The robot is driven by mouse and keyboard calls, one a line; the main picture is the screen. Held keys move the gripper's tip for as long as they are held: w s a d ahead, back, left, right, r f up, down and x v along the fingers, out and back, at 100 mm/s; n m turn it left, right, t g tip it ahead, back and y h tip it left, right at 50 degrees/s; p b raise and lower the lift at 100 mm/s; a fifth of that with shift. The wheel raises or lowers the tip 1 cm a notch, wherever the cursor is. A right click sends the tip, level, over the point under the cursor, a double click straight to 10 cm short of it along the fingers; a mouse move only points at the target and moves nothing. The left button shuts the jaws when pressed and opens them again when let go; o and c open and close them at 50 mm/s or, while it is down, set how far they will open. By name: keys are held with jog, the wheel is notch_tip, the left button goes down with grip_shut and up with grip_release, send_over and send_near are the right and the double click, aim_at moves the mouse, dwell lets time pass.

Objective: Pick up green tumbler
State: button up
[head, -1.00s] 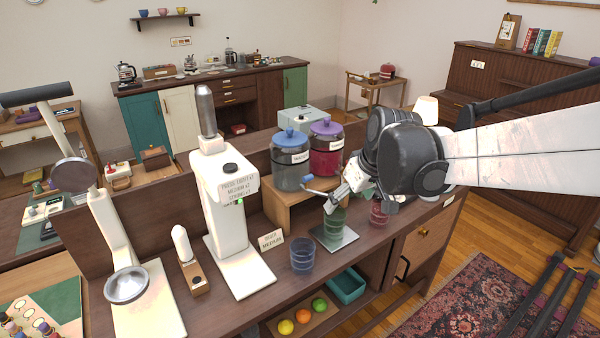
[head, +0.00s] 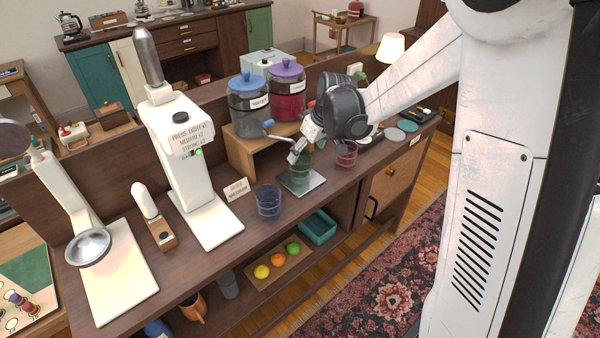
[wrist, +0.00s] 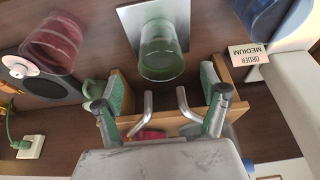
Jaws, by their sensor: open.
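The green tumbler (head: 301,173) stands upright on a square metal plate (head: 316,183) on the counter. It also shows in the wrist view (wrist: 162,52), just beyond my fingertips and roughly centred between them. My gripper (head: 297,153) is at the tumbler's upper back side in the head view, partly hiding its rim. In the wrist view my gripper (wrist: 163,84) has its two fingers spread wide with nothing between them. I cannot tell whether a finger touches the tumbler.
A blue tumbler (head: 268,202) stands to the left and a red tumbler (head: 346,156) to the right. Behind are two lidded jars (head: 249,115) on a wooden stand (head: 240,152). An order card (head: 236,190) and a white dispenser (head: 180,145) stand further left.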

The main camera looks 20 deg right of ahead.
aim_at(300, 162)
jog(key=shift+x, duration=3.75)
jog(key=shift+s, duration=0.1)
jog(key=c, duration=1.7)
jog(key=shift+o, duration=0.2)
jog(key=shift+r, duration=0.3)
